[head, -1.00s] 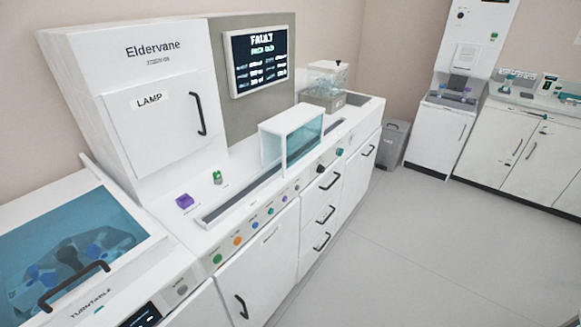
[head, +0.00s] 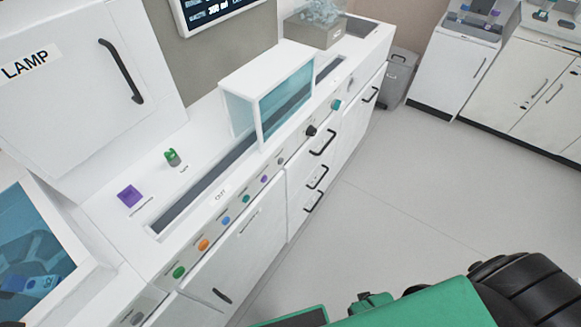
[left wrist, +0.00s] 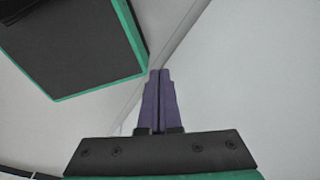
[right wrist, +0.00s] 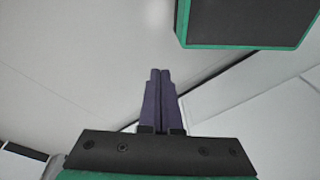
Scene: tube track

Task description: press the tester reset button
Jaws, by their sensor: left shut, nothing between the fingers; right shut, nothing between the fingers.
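The white tester machine (head: 270,160) stands along the wall in the head view. On its front panel is a row of small controls: a green button (head: 179,272), an orange one (head: 204,245), a blue one (head: 227,223), smaller coloured ones and a black knob (head: 310,131). Their labels are too small to read, so I cannot tell which is the reset button. My left gripper (left wrist: 159,72) is shut and empty in the left wrist view. My right gripper (right wrist: 160,72) is shut and empty in the right wrist view. Neither gripper's fingers show in the head view.
A purple block (head: 130,196) and a green part (head: 172,157) sit on the machine top, near a clear-walled cover (head: 268,95). The lamp door (head: 70,80) is at left. A grey bin (head: 398,76) and white cabinets (head: 540,95) stand beyond. The floor (head: 430,190) is clear.

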